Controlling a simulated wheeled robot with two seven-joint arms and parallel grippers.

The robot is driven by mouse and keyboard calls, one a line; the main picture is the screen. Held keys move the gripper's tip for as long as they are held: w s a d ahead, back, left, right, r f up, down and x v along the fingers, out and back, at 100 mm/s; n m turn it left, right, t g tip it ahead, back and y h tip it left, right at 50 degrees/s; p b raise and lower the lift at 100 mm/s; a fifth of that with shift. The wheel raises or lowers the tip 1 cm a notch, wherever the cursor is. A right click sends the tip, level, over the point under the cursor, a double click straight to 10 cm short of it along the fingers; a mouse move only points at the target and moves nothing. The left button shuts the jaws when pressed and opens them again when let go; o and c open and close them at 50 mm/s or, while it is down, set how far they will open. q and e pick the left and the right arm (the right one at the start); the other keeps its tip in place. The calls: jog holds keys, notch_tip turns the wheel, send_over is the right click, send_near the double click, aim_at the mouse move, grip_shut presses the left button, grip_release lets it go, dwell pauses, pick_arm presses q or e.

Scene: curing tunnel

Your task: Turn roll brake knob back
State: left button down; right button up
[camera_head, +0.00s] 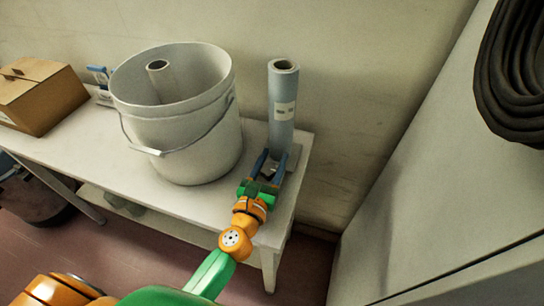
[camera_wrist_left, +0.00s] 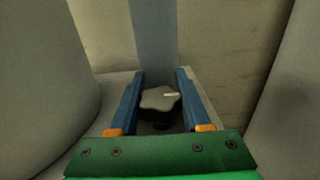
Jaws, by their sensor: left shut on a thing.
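The roll (camera_head: 281,105) stands upright in a grey-blue wrap with a small label, on a holder at the right end of the table. The brake knob (camera_wrist_left: 159,98) is dark and lobed, with a pale mark pointing right in the left wrist view. It sits low in front of the roll (camera_wrist_left: 155,35). My left gripper (camera_head: 270,163) reaches in from the front, with its blue fingers on either side of the knob, shut on it. In the head view the fingers largely hide the knob. My right gripper is not in view.
A large white bucket (camera_head: 190,135) with a wire handle stands close left of the gripper. A cardboard box (camera_head: 38,100) is at the far left. The white table (camera_head: 75,155) ends just right of the roll. A grey cabinet (camera_head: 430,190) and coiled black hose (camera_head: 515,75) are right.

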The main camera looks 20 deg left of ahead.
aim_at(266, 178)
pick_arm(q)
jog(key=shift+c, duration=1.8)
grip_release()
jog(key=s+b, duration=0.1)
jog(key=s, duration=0.5)
jog(key=shift+s+a+f+b, duration=0.1)
jog(key=shift+s+a+b, duration=0.05)
jog(key=shift+s+b, duration=0.25)
jog(key=shift+s, duration=0.15)
